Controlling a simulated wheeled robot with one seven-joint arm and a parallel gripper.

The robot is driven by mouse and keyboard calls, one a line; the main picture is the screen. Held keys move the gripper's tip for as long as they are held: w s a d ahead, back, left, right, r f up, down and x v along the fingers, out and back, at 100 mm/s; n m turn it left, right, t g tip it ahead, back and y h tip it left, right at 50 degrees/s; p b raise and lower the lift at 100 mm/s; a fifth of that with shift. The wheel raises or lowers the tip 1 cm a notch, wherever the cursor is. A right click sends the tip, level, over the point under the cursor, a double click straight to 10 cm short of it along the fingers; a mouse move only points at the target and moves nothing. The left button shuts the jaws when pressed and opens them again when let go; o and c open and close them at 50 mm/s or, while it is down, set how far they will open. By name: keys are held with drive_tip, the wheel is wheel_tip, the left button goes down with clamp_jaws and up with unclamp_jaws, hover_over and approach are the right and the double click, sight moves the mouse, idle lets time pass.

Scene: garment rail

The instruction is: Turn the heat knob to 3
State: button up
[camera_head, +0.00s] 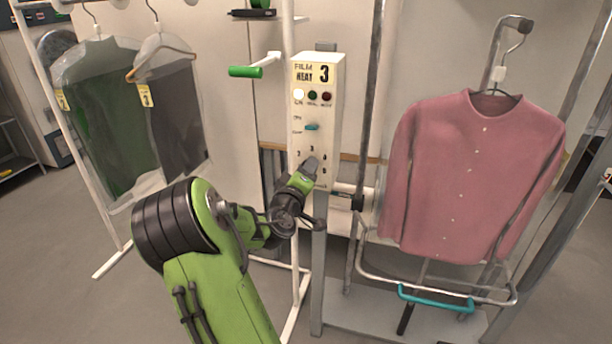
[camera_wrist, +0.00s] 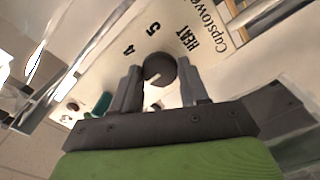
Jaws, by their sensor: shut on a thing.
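The heat knob (camera_wrist: 160,69) is a dark round knob on the white control panel (camera_wrist: 215,20), with HEAT, 4 and 5 printed near it in the wrist view. A pale mark shows on its lower part; I cannot tell which number it points at. My gripper (camera_wrist: 160,82) is shut on the knob, one finger on each side. In the head view my gripper (camera_head: 308,168) covers the knob low on the panel box (camera_head: 332,105).
Above the gripper are a teal switch (camera_head: 311,127) and three lamps, the left one (camera_head: 298,94) pale and bright. A green-handled crank (camera_head: 246,71) juts out at left. A pink cardigan (camera_head: 475,175) hangs at right, bagged garments (camera_head: 120,115) at left.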

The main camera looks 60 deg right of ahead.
drive_tip(key=shift+f, duration=0.15)
drive_tip(key=o, duration=1)
drive_tip(key=shift+a, duration=0.1)
drive_tip(key=a+b, duration=0.2)
drive_tip(key=a, duration=0.3)
drive_tip(key=s+a+b, duration=0.1)
drive_tip(key=a+b, duration=0.1)
drive_tip(key=a, duration=0.3)
drive_tip(key=s+a+b, duration=0.1)
drive_tip(key=a+b, duration=0.2)
drive_tip(key=a, duration=0.2)
drive_tip(key=shift+s+a, duration=0.25)
drive_tip(key=shift+o, duration=0.2)
